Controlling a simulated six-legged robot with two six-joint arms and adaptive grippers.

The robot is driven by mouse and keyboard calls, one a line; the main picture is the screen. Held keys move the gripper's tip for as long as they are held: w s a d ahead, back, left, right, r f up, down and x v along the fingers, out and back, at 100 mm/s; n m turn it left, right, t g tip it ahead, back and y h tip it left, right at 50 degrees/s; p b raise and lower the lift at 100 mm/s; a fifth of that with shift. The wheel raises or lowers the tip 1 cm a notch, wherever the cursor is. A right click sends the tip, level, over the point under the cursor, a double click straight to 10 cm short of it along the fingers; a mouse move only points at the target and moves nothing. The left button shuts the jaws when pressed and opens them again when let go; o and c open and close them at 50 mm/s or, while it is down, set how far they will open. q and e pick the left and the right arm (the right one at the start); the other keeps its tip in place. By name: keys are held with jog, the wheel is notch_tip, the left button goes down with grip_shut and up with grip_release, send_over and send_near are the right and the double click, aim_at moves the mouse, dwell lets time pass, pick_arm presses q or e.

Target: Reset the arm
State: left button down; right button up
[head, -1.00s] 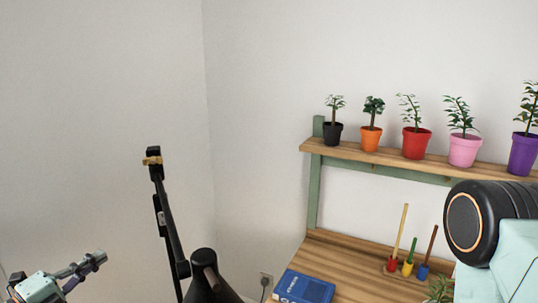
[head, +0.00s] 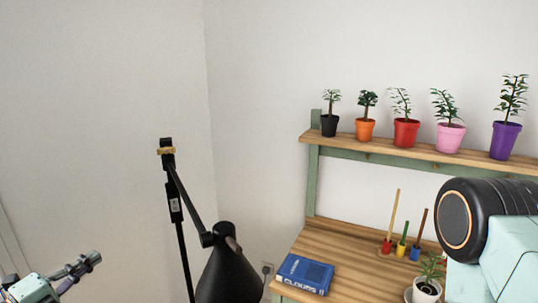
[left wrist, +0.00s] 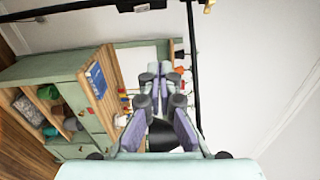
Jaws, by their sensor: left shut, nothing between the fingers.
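My left gripper (head: 88,262) shows at the lower left corner of the head view, pointing up and to the right. It is shut and empty, in front of bare wall and left of the black floor lamp. In the left wrist view its fingers (left wrist: 160,78) come together at the middle with nothing between them. Part of my right arm, a black joint and a pale teal link, shows at the right edge of the head view. My right gripper is out of view.
A black lamp (head: 228,272) stands left of a wooden desk (head: 345,250). On the desk are a blue book (head: 303,272), coloured sticks in small holders and a white potted plant (head: 425,289). Several potted plants line the shelf (head: 375,146). The left wall side is clear.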

pick_arm(q)
jog(key=s+d+f+n+g+y+b, duration=0.1)
jog(key=s+d+f+n+g+b, duration=0.2)
jog(key=f+n, duration=0.45)
jog(key=s+d+f+n+g+y+b, duration=0.2)
jog(key=d+f+n, duration=0.2)
jog(key=f+n, duration=0.35)
jog(key=s+d+f+n+g+y+b, duration=0.1)
jog(key=s+d+f+n+g+b, duration=0.2)
jog(key=f+n, duration=0.45)
jog(key=s+d+f+g+y+b, duration=0.1)
jog(key=s+d+f+g+b, duration=0.1)
jog(key=s+f, duration=0.5)
jog(key=s+d+f+g+y+b, duration=0.1)
jog(key=s+d+f+g+b, duration=0.2)
jog(key=s+f+b, duration=0.3)
jog(key=s+d+f+n+g+y+b, duration=0.1)
jog(key=s+f+g+b, duration=0.3)
jog(key=s+f, duration=0.5)
jog(key=s+d+b, duration=0.1)
jog(key=s, duration=0.2)
jog(key=shift+s+d+f, duration=0.3)
jog(key=shift+s, duration=0.1)
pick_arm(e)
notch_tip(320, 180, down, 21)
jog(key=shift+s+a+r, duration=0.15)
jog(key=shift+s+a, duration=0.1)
